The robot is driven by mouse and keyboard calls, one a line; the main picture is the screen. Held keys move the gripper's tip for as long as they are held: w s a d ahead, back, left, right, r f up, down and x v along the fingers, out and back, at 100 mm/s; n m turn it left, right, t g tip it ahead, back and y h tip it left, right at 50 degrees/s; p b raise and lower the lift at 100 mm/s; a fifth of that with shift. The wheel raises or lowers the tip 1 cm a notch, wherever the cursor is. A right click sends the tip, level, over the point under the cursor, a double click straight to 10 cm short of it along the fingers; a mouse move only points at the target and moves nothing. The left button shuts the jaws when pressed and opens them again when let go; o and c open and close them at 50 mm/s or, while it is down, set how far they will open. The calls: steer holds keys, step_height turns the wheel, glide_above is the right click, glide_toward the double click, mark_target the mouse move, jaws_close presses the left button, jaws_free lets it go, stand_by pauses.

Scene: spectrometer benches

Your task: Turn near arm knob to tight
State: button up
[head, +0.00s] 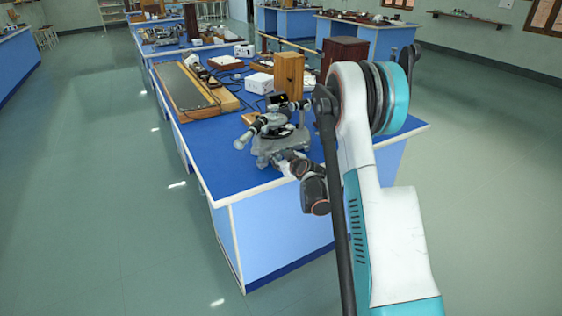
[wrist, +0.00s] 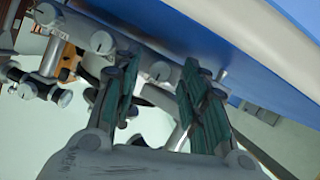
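The spectrometer (head: 272,143), grey metal with a dark round table and black-and-grey tubes, stands near the front end of the blue bench. My gripper (wrist: 158,68) is at its near right side, mostly hidden behind my own wrist in the head view. In the wrist view its two dark green ribbed fingers are apart. A small grey round knob (wrist: 160,71) shows between the fingertips, and I see no clear contact. Another round grey knob (wrist: 102,42) is left of the fingers. I cannot tell which one is the near arm knob, or how it is turned.
The bench top (head: 212,153) is bare left of the spectrometer. A wooden box (head: 289,74) stands just behind it, with a white box (head: 259,83) to its left. A long wooden-framed apparatus (head: 188,90) lies farther left. The floor left of the bench is open.

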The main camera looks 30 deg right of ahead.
steer(key=shift+w, duration=0.15)
jaws_close()
stand_by(0.4)
steer(key=m+y, duration=0.2)
steer(key=shift+d+m, duration=0.25)
steer(key=shift+m, duration=0.15)
steer(key=m+y, duration=0.2)
steer(key=m, duration=0.1)
steer(key=shift+d, duration=0.2)
steer(key=m+y, duration=0.1)
steer(key=m, duration=0.1)
steer(key=m+y, duration=0.1)
steer(key=m, duration=0.1)
steer(key=shift+d+f+t+y, duration=0.2)
steer(key=shift+f+t+y, duration=0.1)
steer(key=shift+t, duration=0.1)
steer(key=shift+f+m+t+y, duration=0.1)
steer(key=shift+m+t+y, duration=0.45)
steer(key=shift+m, duration=0.95)
